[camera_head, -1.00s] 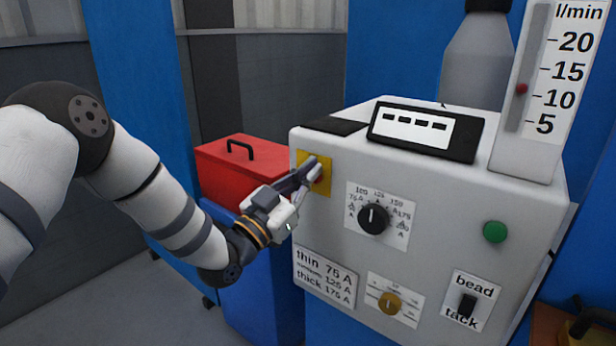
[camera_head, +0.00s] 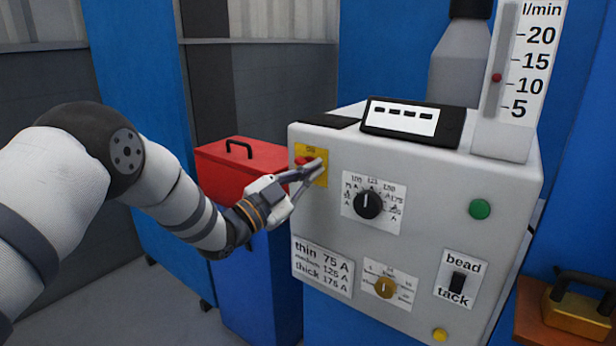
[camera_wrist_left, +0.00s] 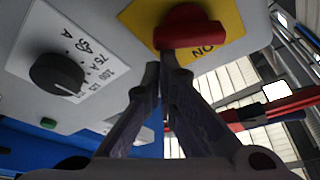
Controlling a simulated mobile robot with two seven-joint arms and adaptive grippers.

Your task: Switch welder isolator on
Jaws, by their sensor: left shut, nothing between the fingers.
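The welder isolator is a red rotary handle (camera_head: 303,160) on a yellow plate (camera_head: 319,179) at the upper left of the grey welder front (camera_head: 420,230). In the left wrist view the red handle (camera_wrist_left: 190,28) lies roughly crosswise, with the word ON upside down on the yellow plate (camera_wrist_left: 228,14) beside it. My left gripper (camera_head: 321,166) is shut and empty, its fingertips in front of the plate and partly covering the handle. In the left wrist view its tips (camera_wrist_left: 161,72) sit just below the handle; I cannot tell whether they touch it. My right gripper is not in view.
A black current dial (camera_head: 368,204) is right of the isolator. A brass dial (camera_head: 384,287), a bead/tack switch (camera_head: 457,283) and a green button (camera_head: 480,209) are also on the front. A red toolbox (camera_head: 230,168) stands left, behind my left arm.

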